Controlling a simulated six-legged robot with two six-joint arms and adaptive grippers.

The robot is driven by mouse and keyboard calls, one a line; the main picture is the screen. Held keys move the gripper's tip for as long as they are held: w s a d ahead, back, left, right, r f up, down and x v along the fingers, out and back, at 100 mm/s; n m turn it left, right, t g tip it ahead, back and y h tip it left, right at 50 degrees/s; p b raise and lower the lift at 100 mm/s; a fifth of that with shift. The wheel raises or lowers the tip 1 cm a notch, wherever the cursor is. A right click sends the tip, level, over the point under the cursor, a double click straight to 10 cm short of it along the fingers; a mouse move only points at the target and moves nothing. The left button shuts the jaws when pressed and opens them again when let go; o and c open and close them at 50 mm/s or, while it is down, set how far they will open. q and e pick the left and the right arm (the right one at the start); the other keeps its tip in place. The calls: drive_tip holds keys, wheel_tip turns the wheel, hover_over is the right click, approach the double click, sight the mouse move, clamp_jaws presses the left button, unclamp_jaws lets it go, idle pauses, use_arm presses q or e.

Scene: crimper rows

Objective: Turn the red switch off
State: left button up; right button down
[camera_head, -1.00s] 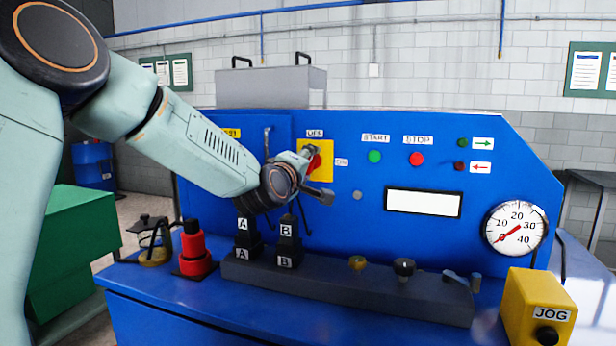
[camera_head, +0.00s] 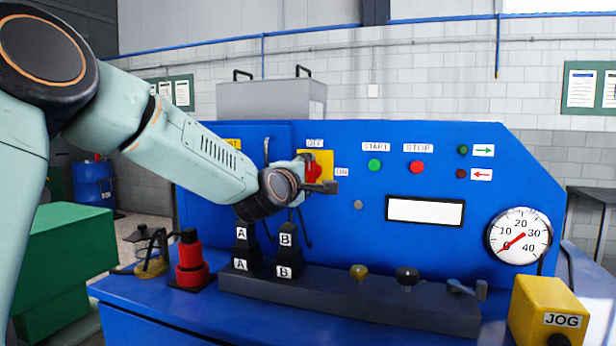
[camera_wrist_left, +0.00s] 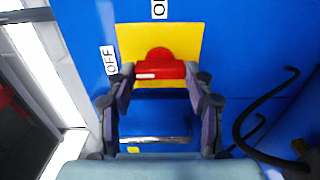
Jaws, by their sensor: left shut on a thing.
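The red switch (camera_head: 313,170) sits on a yellow plate (camera_head: 326,159) on the blue machine front, partly hidden by my left gripper (camera_head: 317,174). An OFF label (camera_head: 315,142) is above the plate and an ON label (camera_head: 341,172) is to its right. In the left wrist view, the red switch (camera_wrist_left: 160,68) lies between my two fingertips, which are shut on its handle. The handle lies crosswise there, with its white mark on the side towards the OFF label (camera_wrist_left: 109,60). My right gripper is not in view.
A green START button (camera_head: 375,165), a red STOP button (camera_head: 417,167) and a gauge (camera_head: 519,236) are to the right. Black blocks marked A (camera_head: 241,250) and B (camera_head: 288,248) stand below my gripper. A bent black rod (camera_wrist_left: 262,103) is close beside it.

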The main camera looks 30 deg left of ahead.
use_arm(q)
drive_tip(key=o, duration=1.2)
drive_tip(key=shift+s+a, duration=0.15)
drive_tip(key=shift+s, duration=0.05)
drive_tip(key=shift+c, duration=0.2)
drive_tip(key=shift+w, duration=0.15)
